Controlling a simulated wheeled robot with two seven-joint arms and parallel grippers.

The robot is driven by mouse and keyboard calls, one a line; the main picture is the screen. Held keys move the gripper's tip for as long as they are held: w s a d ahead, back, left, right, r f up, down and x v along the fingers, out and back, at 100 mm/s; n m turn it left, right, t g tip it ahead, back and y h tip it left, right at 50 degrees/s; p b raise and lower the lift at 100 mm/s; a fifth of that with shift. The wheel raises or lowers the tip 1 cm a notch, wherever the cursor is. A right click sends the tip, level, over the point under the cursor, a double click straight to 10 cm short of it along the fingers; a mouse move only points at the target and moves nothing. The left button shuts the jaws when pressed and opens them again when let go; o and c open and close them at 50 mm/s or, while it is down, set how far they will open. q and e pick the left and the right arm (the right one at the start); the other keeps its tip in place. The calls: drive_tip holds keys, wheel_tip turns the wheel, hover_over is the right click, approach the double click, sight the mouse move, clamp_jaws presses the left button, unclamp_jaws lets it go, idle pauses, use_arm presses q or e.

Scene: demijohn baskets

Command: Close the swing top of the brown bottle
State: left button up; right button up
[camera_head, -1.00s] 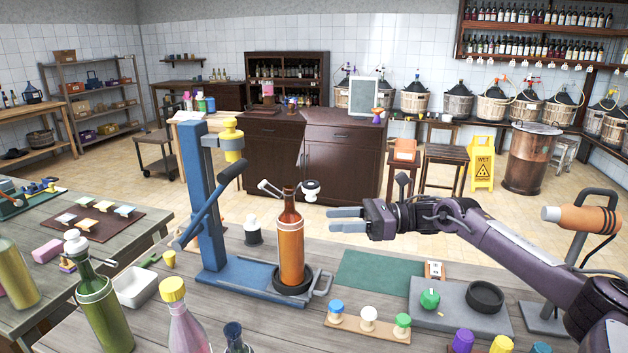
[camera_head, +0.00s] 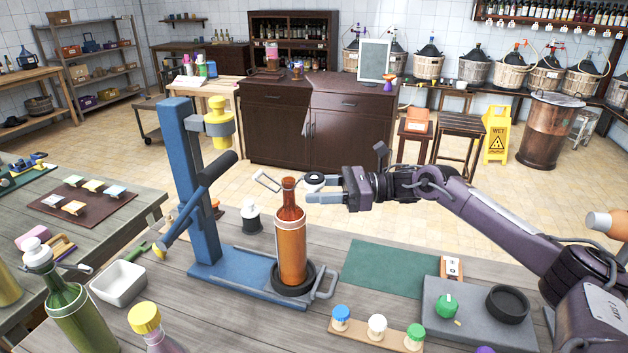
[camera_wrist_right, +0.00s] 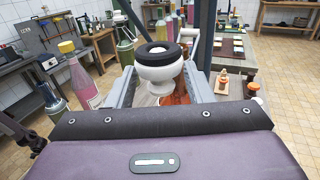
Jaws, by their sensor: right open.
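The brown bottle (camera_head: 291,245) stands upright in a black ring on the blue base of a press-like stand (camera_head: 205,180). Its swing top hangs open: a white stopper with a black ring (camera_head: 314,180) sits out to the right of the mouth, and the wire bail (camera_head: 267,181) sticks out to the left. My right gripper (camera_head: 310,189) is open, level with the bottle's mouth. In the right wrist view the stopper (camera_wrist_right: 158,68) lies between the open fingers; I cannot tell whether they touch it. Part of the bottle (camera_wrist_right: 178,88) shows behind the stopper. My left gripper is out of view.
The stand's lever (camera_head: 200,195) slants close left of the bottle. A green bottle (camera_head: 75,315), a white dish (camera_head: 118,284) and a yellow-capped bottle (camera_head: 147,320) are front left. A green mat (camera_head: 385,268), a grey board (camera_head: 470,315) and a stopper rack (camera_head: 378,335) lie right.

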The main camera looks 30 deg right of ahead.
drive_tip(key=shift+w+a, duration=0.25)
drive_tip(key=shift+a, duration=0.15)
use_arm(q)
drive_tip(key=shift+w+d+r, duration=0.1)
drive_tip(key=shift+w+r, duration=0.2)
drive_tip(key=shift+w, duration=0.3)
use_arm(e)
drive_tip(key=shift+c, duration=0.4)
drive_tip(key=c, duration=0.7)
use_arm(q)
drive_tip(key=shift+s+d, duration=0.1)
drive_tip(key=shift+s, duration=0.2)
use_arm(e)
drive_tip(key=shift+o, duration=0.2)
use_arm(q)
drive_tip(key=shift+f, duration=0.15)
